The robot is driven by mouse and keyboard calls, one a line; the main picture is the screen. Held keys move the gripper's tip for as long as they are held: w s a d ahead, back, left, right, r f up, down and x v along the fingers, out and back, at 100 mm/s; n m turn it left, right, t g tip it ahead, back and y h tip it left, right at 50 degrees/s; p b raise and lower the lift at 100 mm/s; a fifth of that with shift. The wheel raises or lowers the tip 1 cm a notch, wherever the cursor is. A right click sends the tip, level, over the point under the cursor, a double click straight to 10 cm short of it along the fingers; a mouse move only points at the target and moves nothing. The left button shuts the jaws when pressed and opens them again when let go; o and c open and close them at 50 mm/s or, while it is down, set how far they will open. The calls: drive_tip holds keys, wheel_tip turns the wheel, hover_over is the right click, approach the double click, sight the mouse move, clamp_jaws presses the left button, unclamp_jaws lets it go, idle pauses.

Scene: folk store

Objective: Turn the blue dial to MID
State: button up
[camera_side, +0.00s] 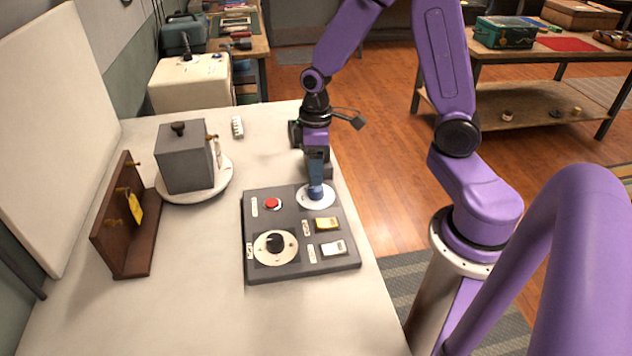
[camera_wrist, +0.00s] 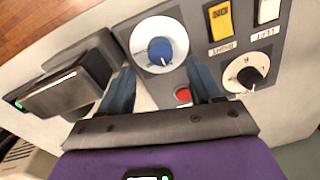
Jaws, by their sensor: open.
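The blue dial (camera_side: 316,193) sits on a white round plate at the far right corner of the dark grey control panel (camera_side: 290,190). In the wrist view the blue dial (camera_wrist: 160,50) shows a small white mark on its lower part; the scale lettering is too small to read. My gripper (camera_side: 317,176) points down at the dial, close above it; the side view does not show clearly whether it touches. In the wrist view my gripper (camera_wrist: 162,78) is open, its two blue-grey fingers apart, with the dial ahead between and beyond them. Nothing is held.
The panel also carries a red button (camera_side: 272,203), a yellow switch (camera_side: 326,224), a white switch (camera_side: 333,248) and a black dial (camera_side: 275,243). A grey box (camera_side: 185,160) on a round white base and a wooden rack (camera_side: 130,215) stand left. The front table is clear.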

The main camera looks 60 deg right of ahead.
sight(316, 187)
drive_tip(key=shift+a+f, duration=0.1)
drive_tip(key=shift+f, duration=2.5)
drive_tip(key=shift+c, duration=0.3)
drive_tip(key=c, duration=1)
